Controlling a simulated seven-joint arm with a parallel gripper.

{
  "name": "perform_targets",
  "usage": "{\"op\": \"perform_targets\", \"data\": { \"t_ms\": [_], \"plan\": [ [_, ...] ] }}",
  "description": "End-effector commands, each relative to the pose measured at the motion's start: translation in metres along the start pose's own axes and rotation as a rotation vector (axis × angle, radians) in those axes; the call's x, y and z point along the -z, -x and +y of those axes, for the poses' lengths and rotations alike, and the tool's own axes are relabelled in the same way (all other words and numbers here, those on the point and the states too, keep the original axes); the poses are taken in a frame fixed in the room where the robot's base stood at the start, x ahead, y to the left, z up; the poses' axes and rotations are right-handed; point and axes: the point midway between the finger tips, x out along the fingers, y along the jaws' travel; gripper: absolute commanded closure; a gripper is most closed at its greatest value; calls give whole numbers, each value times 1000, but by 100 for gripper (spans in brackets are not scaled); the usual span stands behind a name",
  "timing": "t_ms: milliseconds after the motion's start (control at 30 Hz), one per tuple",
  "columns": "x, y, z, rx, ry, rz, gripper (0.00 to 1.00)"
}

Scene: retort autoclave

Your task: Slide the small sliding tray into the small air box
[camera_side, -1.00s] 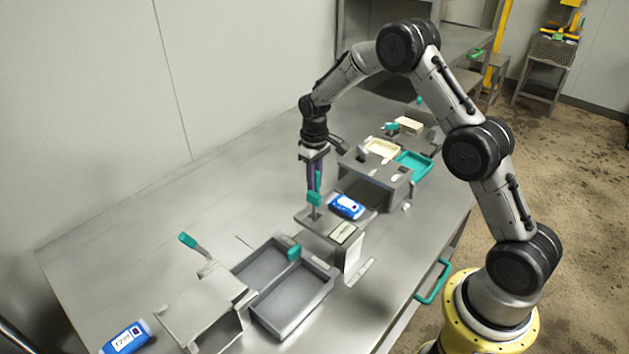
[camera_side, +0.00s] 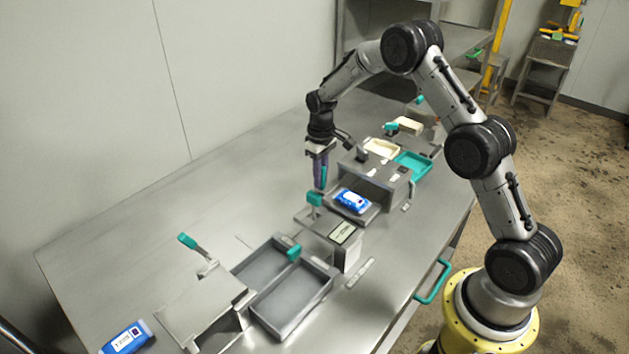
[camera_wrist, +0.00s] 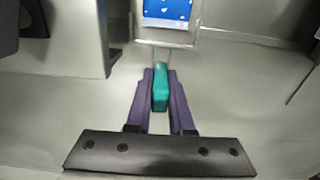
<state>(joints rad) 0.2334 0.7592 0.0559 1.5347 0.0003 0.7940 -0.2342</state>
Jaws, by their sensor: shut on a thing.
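The small sliding tray (camera_wrist: 176,39) is a grey metal tray with a teal handle (camera_wrist: 160,88), carrying a blue-and-white pack (camera_side: 352,200). My gripper (camera_side: 322,184) is shut on the teal handle; in the wrist view its purple fingers (camera_wrist: 160,82) stand on both sides of it. The small air box appears to be the grey box (camera_side: 390,192) just right of the tray. The tray sits at its dark left-facing opening. I cannot tell how far the tray's far edge reaches inside.
Grey bins (camera_side: 290,298), another box (camera_side: 203,305) and a blue pack (camera_side: 126,338) are farther left. A teal tray (camera_side: 413,164) stands behind. The back-left table is bare.

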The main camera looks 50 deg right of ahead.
Motion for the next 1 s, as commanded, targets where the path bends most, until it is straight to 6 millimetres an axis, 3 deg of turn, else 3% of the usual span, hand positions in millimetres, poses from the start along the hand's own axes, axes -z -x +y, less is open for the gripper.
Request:
{"op": "perform_targets", "data": {
  "t_ms": [100,300,467,767,800,933,1000],
  "plan": [
    [1,2,39,-2,-8,6,100],
    [1,2,87,-2,-6,6,100],
    [1,2,102,-2,-2,6,100],
    [1,2,106,-7,-2,8,100],
    [1,2,106,-7,-2,8,73],
    [1,2,105,-6,-2,8,50],
    [1,2,104,-5,-1,7,50]
  ]
}}
